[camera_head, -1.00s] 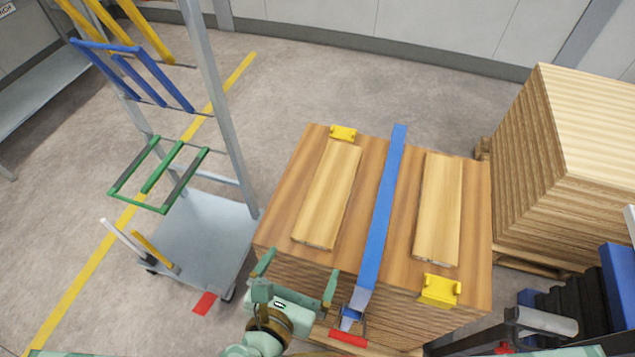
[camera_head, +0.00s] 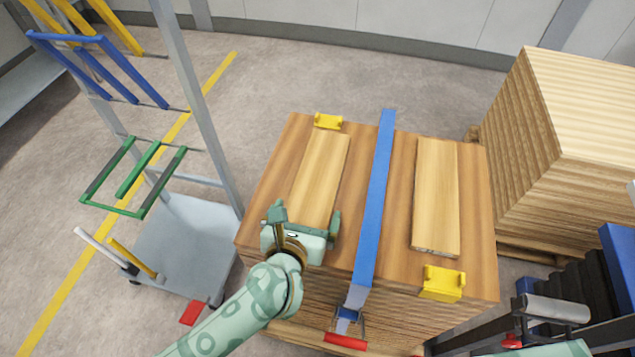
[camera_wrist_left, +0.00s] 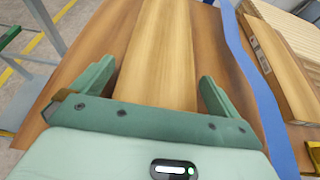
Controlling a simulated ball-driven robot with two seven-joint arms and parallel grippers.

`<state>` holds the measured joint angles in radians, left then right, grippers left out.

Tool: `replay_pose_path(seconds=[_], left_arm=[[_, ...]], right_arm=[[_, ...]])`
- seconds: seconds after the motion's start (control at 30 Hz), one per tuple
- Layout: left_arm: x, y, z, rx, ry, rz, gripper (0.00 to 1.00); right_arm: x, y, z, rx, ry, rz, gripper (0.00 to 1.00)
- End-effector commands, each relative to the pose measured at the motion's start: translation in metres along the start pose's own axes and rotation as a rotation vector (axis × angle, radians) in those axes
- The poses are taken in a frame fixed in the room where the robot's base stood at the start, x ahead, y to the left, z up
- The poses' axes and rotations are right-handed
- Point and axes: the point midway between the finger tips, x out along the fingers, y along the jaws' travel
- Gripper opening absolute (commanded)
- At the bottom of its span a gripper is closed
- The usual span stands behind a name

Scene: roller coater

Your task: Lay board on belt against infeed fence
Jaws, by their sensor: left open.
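Two pale wooden boards lie flat on the brown stack top, a left board (camera_head: 322,165) and a right board (camera_head: 436,190). My left gripper (camera_head: 306,214) is open at the near end of the left board. In the left wrist view the left board (camera_wrist_left: 165,50) runs between the two open fingers (camera_wrist_left: 158,75), with a gap on each side. The gripper hides the board's near end. A dark belt-like surface (camera_head: 572,258) with a blue side and a grey roller shows at the right edge. I cannot make out the infeed fence. My right gripper is not in view.
A blue strap (camera_head: 376,200) crosses the stack between the boards. Yellow corner pieces (camera_head: 328,121) and (camera_head: 443,283) sit at its edges. A rack cart (camera_head: 185,245) stands left, and a tall panel stack (camera_head: 530,160) right. Bare floor lies behind.

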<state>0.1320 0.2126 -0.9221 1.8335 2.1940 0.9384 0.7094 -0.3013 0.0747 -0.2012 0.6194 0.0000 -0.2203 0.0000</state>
Motion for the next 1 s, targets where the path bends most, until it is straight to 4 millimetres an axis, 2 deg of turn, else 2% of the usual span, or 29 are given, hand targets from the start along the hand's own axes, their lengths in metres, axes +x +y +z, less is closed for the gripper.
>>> replay_pose_path(seconds=[0.03,0.1,0.33,0.37,0.5,0.57,0.83,1.0], left_arm=[[0.009,0.0,-0.004,-0.001,0.001,0.0,1.0],[0.013,0.0,-0.003,-0.001,0.001,-0.001,1.0],[0.014,0.0,-0.001,0.0,0.001,0.0,1.0],[0.014,0.0,0.0,0.0,0.001,0.0,0.94],[0.014,0.0,-0.001,0.0,0.001,0.0,0.56],[0.014,0.0,0.001,0.0,-0.002,-0.001,0.48],[0.013,-0.001,0.001,0.0,-0.001,0.0,0.48],[0.009,-0.005,0.009,-0.001,-0.003,0.003,0.48]], right_arm=[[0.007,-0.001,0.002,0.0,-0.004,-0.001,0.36],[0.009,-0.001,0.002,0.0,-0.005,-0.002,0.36],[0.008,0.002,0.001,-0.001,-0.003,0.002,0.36],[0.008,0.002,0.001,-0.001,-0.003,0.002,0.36],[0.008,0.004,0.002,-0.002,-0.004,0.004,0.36],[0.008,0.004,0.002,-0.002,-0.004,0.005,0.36],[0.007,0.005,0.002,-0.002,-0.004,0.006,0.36],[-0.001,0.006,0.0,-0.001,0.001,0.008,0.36]])
